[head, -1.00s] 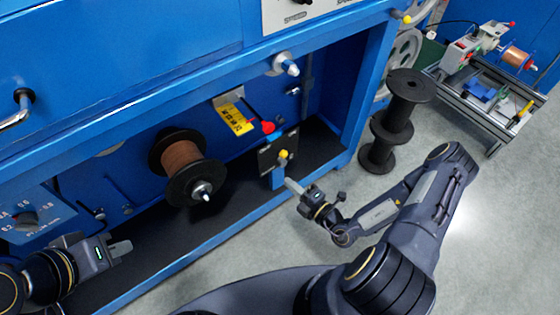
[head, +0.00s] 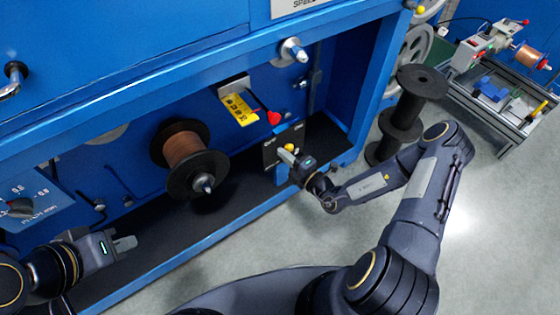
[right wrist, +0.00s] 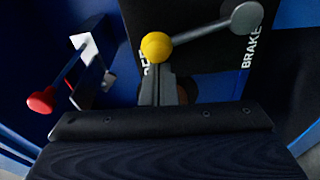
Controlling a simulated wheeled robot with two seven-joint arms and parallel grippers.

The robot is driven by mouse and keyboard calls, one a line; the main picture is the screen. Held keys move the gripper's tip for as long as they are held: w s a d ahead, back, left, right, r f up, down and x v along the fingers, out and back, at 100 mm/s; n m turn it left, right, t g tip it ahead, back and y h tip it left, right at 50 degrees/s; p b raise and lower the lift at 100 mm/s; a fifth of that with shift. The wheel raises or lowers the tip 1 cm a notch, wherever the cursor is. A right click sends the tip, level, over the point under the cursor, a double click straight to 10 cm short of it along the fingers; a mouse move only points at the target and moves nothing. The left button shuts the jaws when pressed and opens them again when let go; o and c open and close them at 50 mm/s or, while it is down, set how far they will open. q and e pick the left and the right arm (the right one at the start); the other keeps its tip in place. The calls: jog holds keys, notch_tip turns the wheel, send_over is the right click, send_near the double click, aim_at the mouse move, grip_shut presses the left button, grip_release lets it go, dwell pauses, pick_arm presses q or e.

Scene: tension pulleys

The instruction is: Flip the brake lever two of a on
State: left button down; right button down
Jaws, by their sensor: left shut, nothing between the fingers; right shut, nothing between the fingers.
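The brake lever (right wrist: 205,36) shows in the right wrist view as a grey rod with a yellow ball knob at its left end and a round pivot at its right. It is mounted on a black plate (head: 270,153) with white lettering, including "BRAKE". The yellow knob also shows in the head view (head: 289,147). My right gripper (head: 284,154) is shut and empty, its fingertips right at the knob; the right wrist view shows the fingers (right wrist: 157,88) just below the knob, and contact cannot be told. My left gripper (head: 128,243) is shut and empty at the lower left, away from the lever.
A red-knobbed lever (head: 273,117) sits beside a yellow scale (head: 239,109) above the plate. A copper wire spool (head: 184,150) is mounted left of it. Black empty spools (head: 407,113) stand on the floor at right. The blue machine frame (head: 367,90) borders the recess.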

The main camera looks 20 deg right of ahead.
aim_at(292, 148)
jog(key=shift+w+d+r+m, duration=0.15)
jog(key=shift+d+m, duration=0.35)
dwell(0.4)
jog(key=shift+w+d+r+m+p, duration=0.15)
jog(key=shift+d+m+p, duration=0.25)
jog(key=shift+m+p, duration=0.15)
jog(key=shift+w+d+r+m+t, duration=0.1)
jog(key=shift+w+d+m+t, duration=0.1)
jog(key=shift+d+m+t, duration=0.3)
jog(key=shift+w+d+f+m+p, duration=0.1)
jog(key=shift+w+d+m, duration=0.1)
jog(key=shift+d+m, duration=0.45)
jog(key=shift+w+d+f+m+p, duration=0.15)
jog(key=shift+w+d+m, duration=0.1)
jog(key=shift+d+m, duration=0.4)
jog(key=shift+w+d+r+m+p, duration=0.1)
jog(key=shift+w+d+m, duration=0.1)
jog(key=shift+d+m, duration=0.45)
jog(key=shift+f, duration=0.1)
jog(key=shift+a, duration=0.1)
